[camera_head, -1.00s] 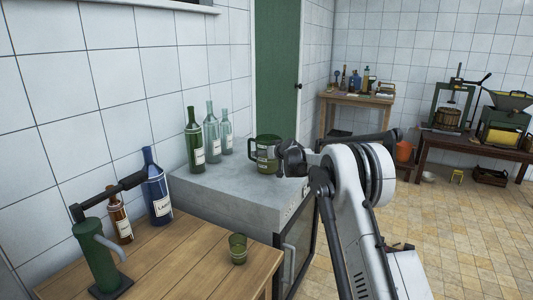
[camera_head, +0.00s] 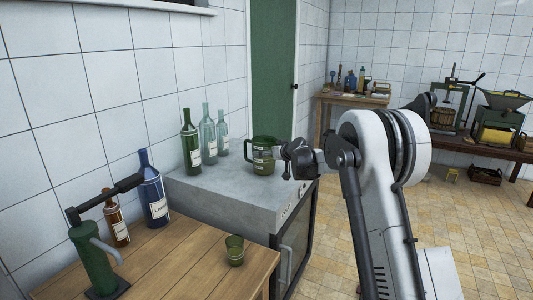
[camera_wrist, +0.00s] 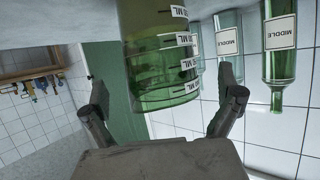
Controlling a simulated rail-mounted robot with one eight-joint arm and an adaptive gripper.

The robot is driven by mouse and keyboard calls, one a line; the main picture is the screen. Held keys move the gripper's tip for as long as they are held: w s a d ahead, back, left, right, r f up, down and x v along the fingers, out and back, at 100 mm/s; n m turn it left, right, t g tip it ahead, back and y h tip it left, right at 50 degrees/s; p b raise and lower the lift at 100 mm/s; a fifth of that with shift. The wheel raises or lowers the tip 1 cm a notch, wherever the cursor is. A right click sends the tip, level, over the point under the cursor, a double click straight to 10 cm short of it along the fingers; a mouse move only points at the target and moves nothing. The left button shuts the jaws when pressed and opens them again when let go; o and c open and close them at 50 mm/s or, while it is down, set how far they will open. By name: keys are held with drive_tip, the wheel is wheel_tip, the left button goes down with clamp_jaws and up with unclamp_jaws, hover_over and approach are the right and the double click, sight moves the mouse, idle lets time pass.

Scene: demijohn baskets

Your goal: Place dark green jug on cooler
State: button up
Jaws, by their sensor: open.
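The dark green jug (camera_head: 263,158), with white volume marks, stands upright on the grey top of the cooler (camera_head: 222,190), near its far right part. My gripper (camera_head: 284,159) is just right of the jug in the head view. In the upside-down wrist view the jug (camera_wrist: 160,60) lies ahead between the two spread fingers (camera_wrist: 165,95), with a visible gap on both sides. The gripper is open and holds nothing. The jug's base is cut off in the wrist view.
A green bottle (camera_head: 191,143) and two pale bottles (camera_head: 208,135) stand on the cooler by the wall. A wooden table (camera_head: 185,262) in front holds a green cup (camera_head: 234,250), a blue bottle (camera_head: 153,192), a brown bottle (camera_head: 116,222) and a green corking device (camera_head: 92,262).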

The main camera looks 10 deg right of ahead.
drive_tip(key=shift+v, duration=1.85)
drive_tip(key=s+a+r+g, duration=0.15)
drive_tip(key=s+r, duration=0.25)
drive_tip(key=s, duration=0.6)
drive_tip(key=s+a+r+g+h, duration=0.1)
drive_tip(key=s+a+r, duration=0.15)
drive_tip(key=s, duration=0.85)
drive_tip(key=s+a+r+g, duration=0.1)
drive_tip(key=s+r, duration=0.4)
drive_tip(key=s, duration=0.5)
drive_tip(key=s+f+m+h, duration=0.1)
drive_tip(key=s+f, duration=0.2)
drive_tip(key=s, duration=0.7)
drive_tip(key=s+d+f+m+g+h, duration=0.1)
drive_tip(key=s+f, duration=0.3)
drive_tip(key=s, duration=0.7)
drive_tip(key=s+f+g, duration=0.1)
drive_tip(key=s+f, duration=0.2)
drive_tip(key=s, duration=0.7)
drive_tip(key=shift+s+d+f+m+h, duration=0.3)
drive_tip(key=shift+d+f+m+h, duration=0.05)
drive_tip(key=shift+m+h, duration=0.05)
